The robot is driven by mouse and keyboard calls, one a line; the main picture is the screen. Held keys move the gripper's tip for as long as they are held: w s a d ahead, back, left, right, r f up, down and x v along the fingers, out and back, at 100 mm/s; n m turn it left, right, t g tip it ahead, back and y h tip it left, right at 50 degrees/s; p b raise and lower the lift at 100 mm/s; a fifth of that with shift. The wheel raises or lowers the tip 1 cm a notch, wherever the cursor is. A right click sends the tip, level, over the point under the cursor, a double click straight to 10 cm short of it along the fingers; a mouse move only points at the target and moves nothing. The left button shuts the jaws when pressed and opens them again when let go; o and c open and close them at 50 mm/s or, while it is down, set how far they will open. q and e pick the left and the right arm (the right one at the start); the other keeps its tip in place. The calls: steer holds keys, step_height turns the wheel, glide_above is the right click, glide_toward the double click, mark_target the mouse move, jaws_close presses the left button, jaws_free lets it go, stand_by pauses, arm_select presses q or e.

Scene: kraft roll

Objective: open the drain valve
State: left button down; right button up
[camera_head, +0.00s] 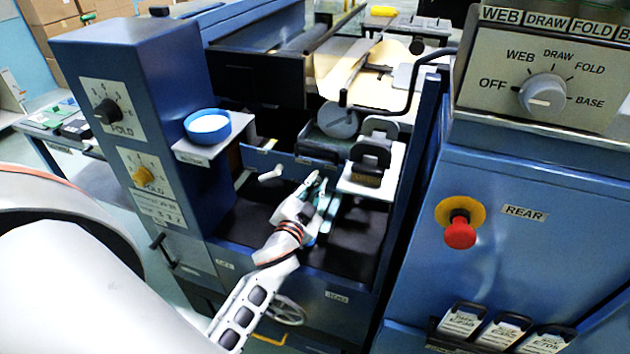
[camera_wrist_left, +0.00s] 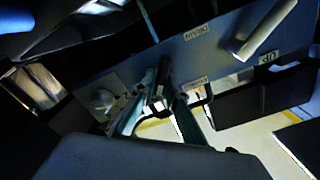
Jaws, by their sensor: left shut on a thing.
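My left gripper (camera_head: 319,186) reaches into the blue machine's dark open bay in the head view. In the left wrist view its two fingers (camera_wrist_left: 160,103) close around a dark, narrow handle (camera_wrist_left: 162,78) in front of a blue-grey panel. I take this to be the drain valve's handle; its body is mostly hidden, and the small upside-down labels near it are hard to read. In the head view the fingers cover the held handle. A pale lever (camera_head: 270,174) sticks out of the panel to the left of the gripper. My right gripper is not in view.
A blue bowl (camera_head: 207,127) with white contents stands on a ledge left of the bay. A bracket shelf with dark blocks (camera_head: 369,157) overhangs to the right. A control cabinet with a red button (camera_head: 460,232) stands at the right. A round knob (camera_wrist_left: 102,101) shows in the left wrist view.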

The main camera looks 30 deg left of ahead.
arm_select(q)
steer(key=shift+d+m, duration=0.15)
steer(key=shift+m, duration=0.65)
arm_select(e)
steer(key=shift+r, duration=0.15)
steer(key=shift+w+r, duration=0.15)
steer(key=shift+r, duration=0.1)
arm_select(q)
steer(key=c, duration=2.1)
jaws_free()
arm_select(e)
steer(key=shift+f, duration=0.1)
arm_select(q)
steer(key=shift+s+f, duration=0.1)
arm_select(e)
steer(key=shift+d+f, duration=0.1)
arm_select(q)
steer(key=v, duration=0.7)
steer(key=shift+s, duration=0.15)
